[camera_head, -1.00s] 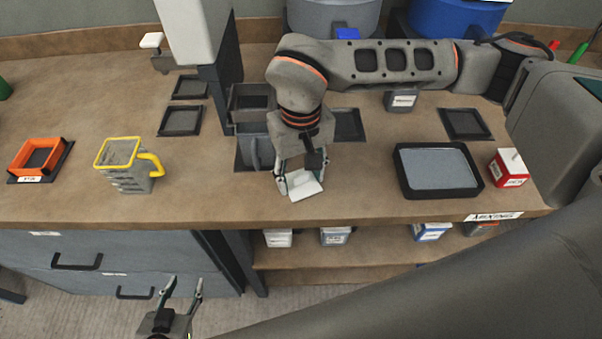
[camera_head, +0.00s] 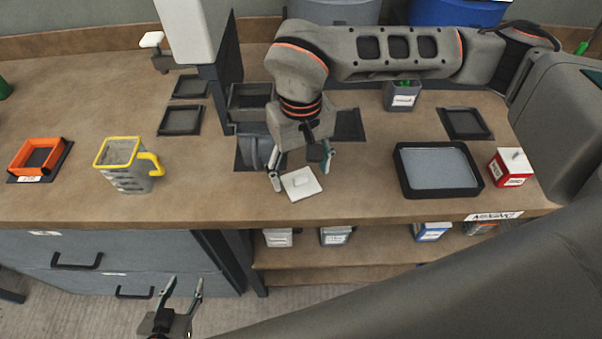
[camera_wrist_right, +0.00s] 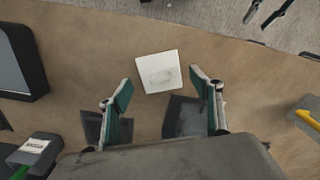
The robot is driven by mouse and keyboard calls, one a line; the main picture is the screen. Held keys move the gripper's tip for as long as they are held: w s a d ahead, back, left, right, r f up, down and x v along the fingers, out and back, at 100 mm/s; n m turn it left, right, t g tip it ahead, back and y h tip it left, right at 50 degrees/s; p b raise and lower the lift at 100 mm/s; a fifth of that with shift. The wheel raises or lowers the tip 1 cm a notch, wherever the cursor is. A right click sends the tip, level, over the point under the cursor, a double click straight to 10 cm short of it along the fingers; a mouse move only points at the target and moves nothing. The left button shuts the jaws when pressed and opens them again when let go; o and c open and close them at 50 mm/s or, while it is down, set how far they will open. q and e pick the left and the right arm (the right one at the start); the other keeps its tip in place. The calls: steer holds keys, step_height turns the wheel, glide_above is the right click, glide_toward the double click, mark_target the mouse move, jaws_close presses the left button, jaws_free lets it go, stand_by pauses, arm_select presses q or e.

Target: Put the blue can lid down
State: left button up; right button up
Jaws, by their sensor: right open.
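A white square lid (camera_head: 301,183) with a small raised grip lies flat on the wooden counter near its front edge; no blue shows on it. It also shows in the right wrist view (camera_wrist_right: 158,72), just beyond the fingertips. My right gripper (camera_head: 301,172) is open around and above the lid, its fingers apart on either side and holding nothing. In the right wrist view its two fingers (camera_wrist_right: 160,80) are spread wide. My left gripper (camera_head: 184,284) is open and empty, low in front of the drawers.
A black-rimmed tray (camera_head: 438,170) and a red-and-white box (camera_head: 510,168) stand to the right. A grey can (camera_head: 402,97) with green inside stands behind. A yellow-rimmed mug (camera_head: 128,168) and orange frame (camera_head: 40,157) are left. Counter beside the lid is clear.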

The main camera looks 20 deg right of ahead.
mark_target(301, 176)
step_height(301, 176, up, 10)
steer(key=shift+r, duration=0.2)
stand_by(0.6)
